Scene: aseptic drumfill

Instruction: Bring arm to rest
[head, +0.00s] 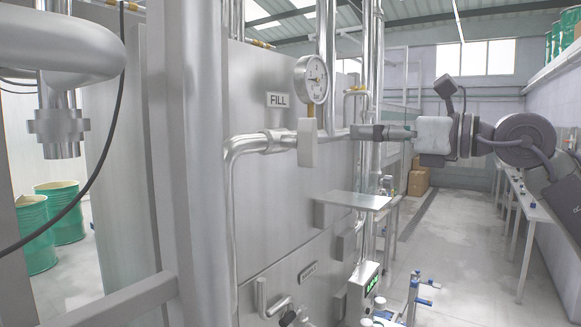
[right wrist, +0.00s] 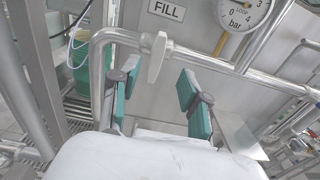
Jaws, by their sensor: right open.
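My right gripper (head: 368,131) reaches in from the right in the head view, level with the fill pipe and apart from the valve handle (head: 308,150). In the right wrist view its two teal-padded fingers (right wrist: 160,92) stand apart with nothing between them. The pale valve handle (right wrist: 157,57) hangs down from the pipe beyond the fingertips. My left gripper is not visible in either view.
A pressure gauge (head: 312,80) and FILL sign (head: 278,99) are by the pipe (head: 232,190). A small metal shelf (head: 353,200) juts out below. Green drums (head: 58,212) stand at left.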

